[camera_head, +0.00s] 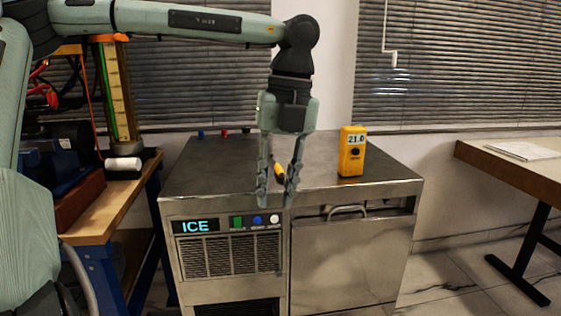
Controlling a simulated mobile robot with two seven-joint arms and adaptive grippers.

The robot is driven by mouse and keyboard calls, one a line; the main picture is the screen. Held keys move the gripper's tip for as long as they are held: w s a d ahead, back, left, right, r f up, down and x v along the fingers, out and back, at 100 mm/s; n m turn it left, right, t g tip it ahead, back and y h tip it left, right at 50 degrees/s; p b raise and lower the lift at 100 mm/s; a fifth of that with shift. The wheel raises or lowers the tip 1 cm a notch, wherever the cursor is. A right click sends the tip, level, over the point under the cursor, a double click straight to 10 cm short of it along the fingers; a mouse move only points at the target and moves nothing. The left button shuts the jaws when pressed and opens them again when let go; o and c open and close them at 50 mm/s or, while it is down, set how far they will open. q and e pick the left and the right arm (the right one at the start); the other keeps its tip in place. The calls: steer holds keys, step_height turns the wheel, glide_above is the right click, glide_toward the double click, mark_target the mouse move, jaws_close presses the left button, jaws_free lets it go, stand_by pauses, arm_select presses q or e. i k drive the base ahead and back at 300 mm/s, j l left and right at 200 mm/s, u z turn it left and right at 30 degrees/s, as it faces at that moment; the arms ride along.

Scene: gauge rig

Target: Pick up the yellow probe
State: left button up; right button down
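The yellow probe (279,172) lies on the steel top of the ice machine (222,178). It has a yellow body, and part of it is hidden behind my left gripper's fingers. My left gripper (277,198) comes down from above, pointing at the machine's top near its front edge. Its two fingers are apart, with the probe showing between them from this angle. I cannot tell whether the fingers touch it. My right gripper is not in view.
A yellow gauge (352,152) reading 21.0 stands upright on the machine, right of the probe. Small blue and red pieces (224,133) sit along the back edge. A cluttered wooden bench (105,212) stands left, and a table (520,172) with paper stands right.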

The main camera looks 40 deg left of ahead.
mark_target(279, 172)
steer(key=i+j, duration=0.8)
steer(key=j, duration=0.2)
